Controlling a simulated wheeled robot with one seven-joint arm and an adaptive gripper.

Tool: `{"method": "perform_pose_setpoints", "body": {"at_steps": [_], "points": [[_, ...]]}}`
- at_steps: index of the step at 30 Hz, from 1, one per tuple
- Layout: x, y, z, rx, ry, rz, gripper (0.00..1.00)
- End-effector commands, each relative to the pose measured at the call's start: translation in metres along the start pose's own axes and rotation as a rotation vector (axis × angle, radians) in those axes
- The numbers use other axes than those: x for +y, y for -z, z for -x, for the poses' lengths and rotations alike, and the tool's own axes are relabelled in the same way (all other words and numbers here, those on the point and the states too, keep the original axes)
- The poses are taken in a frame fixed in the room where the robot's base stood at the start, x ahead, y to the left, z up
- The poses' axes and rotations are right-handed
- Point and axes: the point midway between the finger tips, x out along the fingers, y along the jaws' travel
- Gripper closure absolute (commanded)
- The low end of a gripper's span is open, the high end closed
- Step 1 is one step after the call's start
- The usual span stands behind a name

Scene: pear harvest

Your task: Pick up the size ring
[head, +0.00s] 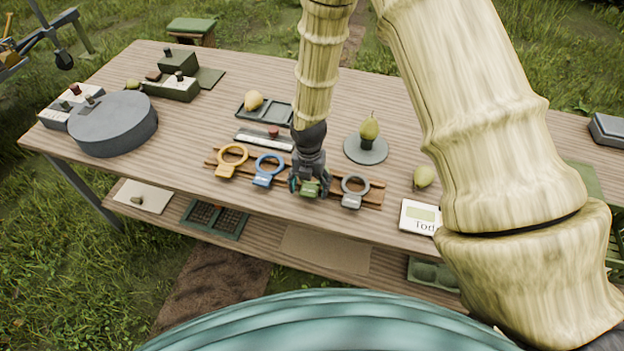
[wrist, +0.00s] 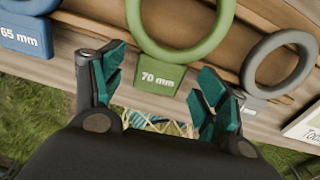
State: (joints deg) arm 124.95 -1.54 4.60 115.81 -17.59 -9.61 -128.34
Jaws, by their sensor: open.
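Several size rings stand in a row on a wooden rack (head: 218,165). They are a yellow ring (head: 231,161), a blue ring (head: 267,170), a green ring and a grey ring (head: 354,190). The green ring (wrist: 209,50) carries a "70 mm" label tab (wrist: 160,77) in the wrist view. In the head view my gripper mostly hides it. My gripper (wrist: 158,82) is open, its teal-padded fingers on either side of the green ring's tab, with no visible grip. The blue ring's tab (wrist: 27,38) reads "65 mm". The grey ring (wrist: 285,62) is at right.
A pear on a round stand (head: 366,150) and a loose pear (head: 425,176) are right of the rack. A white sign (head: 420,217) lies near the front edge. A tray with a pear (head: 264,110) is behind the rack. A grey round plate (head: 113,122) is at far left.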

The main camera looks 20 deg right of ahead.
Motion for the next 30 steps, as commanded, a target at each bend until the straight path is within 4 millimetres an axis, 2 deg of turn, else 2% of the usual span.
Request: {"method": "perform_pose_setpoints", "body": {"at_steps": [1,8,20,30], "points": [[0.0,0.0,0.0,0.0,0.0,0.0,0.32],[0.0,0.0,0.0,0.0,0.0,0.0,0.74],[0.0,0.0,0.003,0.0,-0.001,0.0,0.74],[0.0,-0.001,0.031,-0.002,-0.002,-0.002,0.74]]}}
